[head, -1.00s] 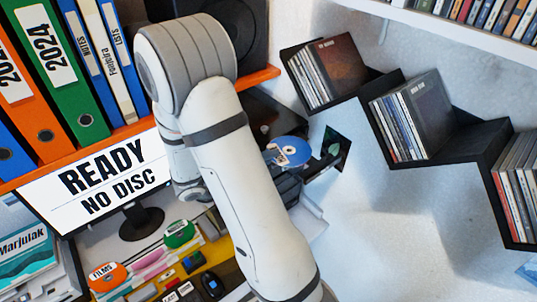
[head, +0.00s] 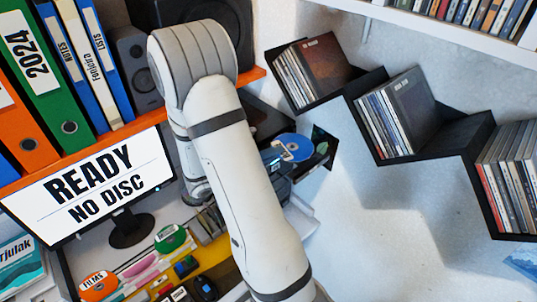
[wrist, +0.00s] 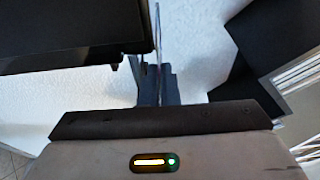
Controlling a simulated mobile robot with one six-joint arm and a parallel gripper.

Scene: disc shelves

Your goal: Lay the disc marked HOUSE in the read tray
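A blue disc (head: 293,147) with a pale label patch shows right of my arm in the head view; I cannot read its marking. My gripper (head: 271,157), partly hidden behind my arm, is shut on the disc's left edge. In the wrist view the disc (wrist: 158,45) is a thin upright line, seen edge-on, between the fingertips of my gripper (wrist: 158,88). I cannot make out the read tray for certain. The monitor (head: 95,185) reads READY, NO DISC.
A black zigzag shelf (head: 455,140) with several disc cases hangs on the right wall. A small dark open-looking piece (head: 323,147) is just right of the disc. A black box edge (wrist: 75,45) is close on the left in the wrist view. Binders (head: 35,80) stand on the orange shelf.

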